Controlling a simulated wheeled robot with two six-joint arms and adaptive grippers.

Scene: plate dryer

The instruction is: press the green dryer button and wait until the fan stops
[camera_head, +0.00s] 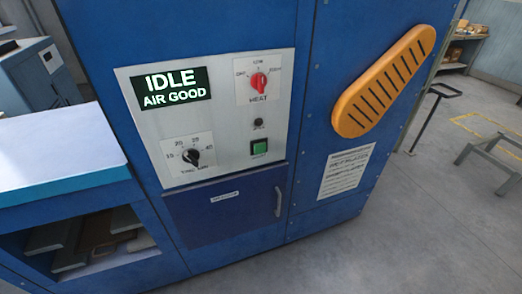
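The green dryer button (260,147) is a square button low on the right of the light grey control panel (220,130) on the blue dryer cabinet. The display (171,90) reads "IDLE AIR GOOD" in pale letters on black. A red heat knob (259,82) sits at the upper right of the panel, with a small black knob (258,123) below it. A black timer knob (192,158) sits at the lower left. The fan itself cannot be made out. Neither of my grippers shows in the head view.
A blue door with a handle (278,202) is below the panel. An orange slotted vent cover (384,82) is on the right cabinet face. A white-topped bench (60,140) with an open shelf stands at left. Floor on the right is clear up to a grey metal stand (490,160).

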